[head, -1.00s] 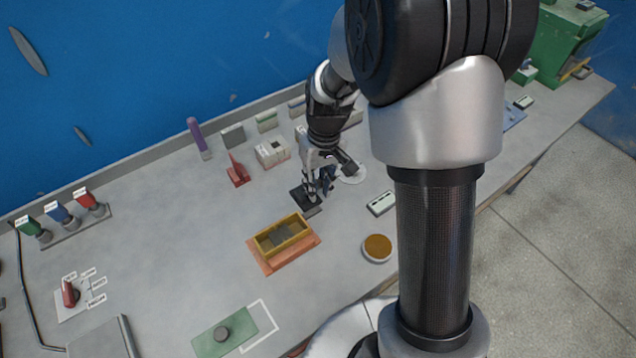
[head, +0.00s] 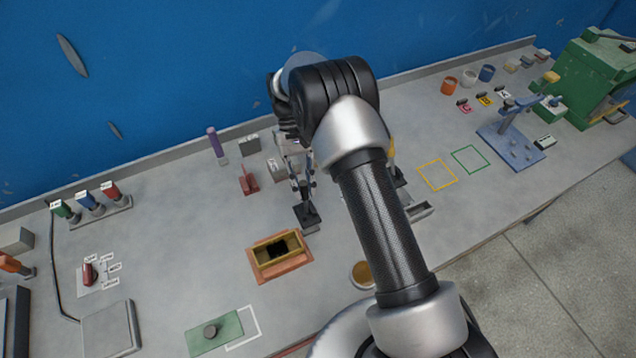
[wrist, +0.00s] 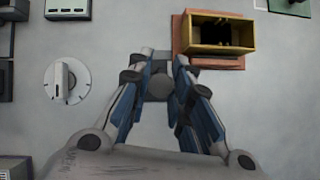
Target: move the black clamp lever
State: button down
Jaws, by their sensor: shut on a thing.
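My gripper (head: 304,187) is low over a black clamp base (head: 308,216) left of the centre of the bench. In the wrist view its fingers (wrist: 164,60) are closed around a dark part with a rounded end (wrist: 160,86), which I take to be the black clamp lever. The fingers hide much of the lever, so its exact angle is not clear. A yellow mould frame (head: 257,257) on an orange base is close beside the clamp, and it also shows in the wrist view (wrist: 190,40). Its inside looks black.
A red clamp-like piece (head: 248,182) stands behind and left. A white dial (wrist: 67,80) is left in the wrist view. A round tan dish (head: 362,273) is partly behind my arm. A green plate (head: 214,333) lies in front. Bare bench surrounds the mould's left side.

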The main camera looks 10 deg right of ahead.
jog(key=shift+w+a+f+g+b, duration=0.15)
jog(key=shift+w+g+b, duration=0.3)
jog(key=shift+b, duration=0.1)
jog(key=shift+w+a+f+g+b, duration=0.1)
jog(key=shift+w+g+b, duration=0.3)
jog(key=shift+b, duration=0.1)
jog(key=shift+w+h, duration=0.1)
jog(key=shift+h, duration=0.2)
jog(key=c, duration=1.4)
grip_release()
jog(key=shift+c, duration=0.2)
jog(key=shift+r, duration=0.15)
